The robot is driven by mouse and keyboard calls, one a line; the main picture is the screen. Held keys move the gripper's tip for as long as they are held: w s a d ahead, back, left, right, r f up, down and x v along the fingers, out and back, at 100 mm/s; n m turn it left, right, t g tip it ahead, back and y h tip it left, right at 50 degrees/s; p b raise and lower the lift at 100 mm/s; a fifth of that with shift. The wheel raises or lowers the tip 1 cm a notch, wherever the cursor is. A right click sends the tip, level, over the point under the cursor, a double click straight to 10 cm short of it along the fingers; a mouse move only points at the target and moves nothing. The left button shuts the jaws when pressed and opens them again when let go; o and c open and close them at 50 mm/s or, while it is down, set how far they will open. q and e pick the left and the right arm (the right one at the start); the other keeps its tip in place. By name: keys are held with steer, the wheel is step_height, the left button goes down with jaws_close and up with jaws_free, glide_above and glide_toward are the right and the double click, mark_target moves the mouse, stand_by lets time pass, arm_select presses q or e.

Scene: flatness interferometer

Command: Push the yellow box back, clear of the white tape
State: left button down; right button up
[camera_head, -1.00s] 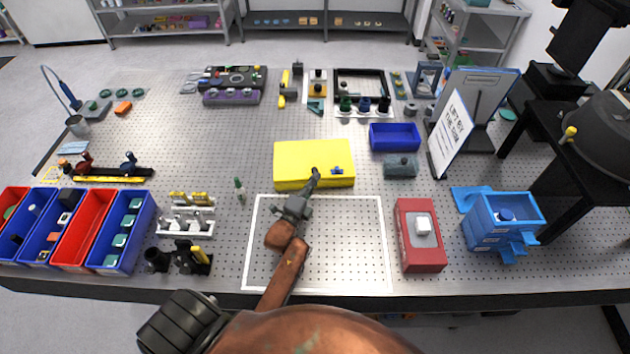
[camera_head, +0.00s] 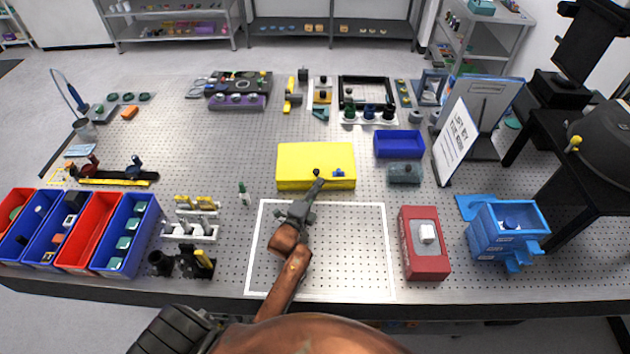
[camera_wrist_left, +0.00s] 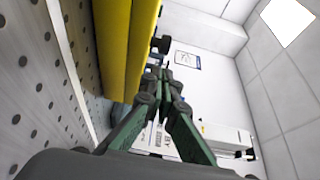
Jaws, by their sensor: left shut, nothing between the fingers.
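The yellow box (camera_head: 314,158) lies on the perforated table just behind the white tape (camera_head: 388,250). The tape forms a rectangle on the surface. A narrow strip of table shows between the box's front and the tape's back line. In the left wrist view the yellow box (camera_wrist_left: 122,45) is beside the fingertips; contact is unclear.
A blue bin (camera_head: 399,144) and a grey-blue block (camera_head: 404,173) stand right of the box. A red box (camera_head: 424,245) is right of the tape. A small green-topped bottle (camera_head: 243,193) stands to the left. The table directly behind the yellow box is bare for a stretch.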

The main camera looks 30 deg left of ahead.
arm_select(q)
steer(key=shift+s+d+r+p, duration=0.1)
steer(key=shift+s+d+p, duration=0.2)
steer(key=shift+s+d, duration=0.55)
steer(key=s, duration=0.4)
steer(key=s+b, duration=0.1)
steer(key=s, duration=0.4)
steer(key=shift+s+d, duration=0.2)
steer(key=shift+s, duration=0.1)
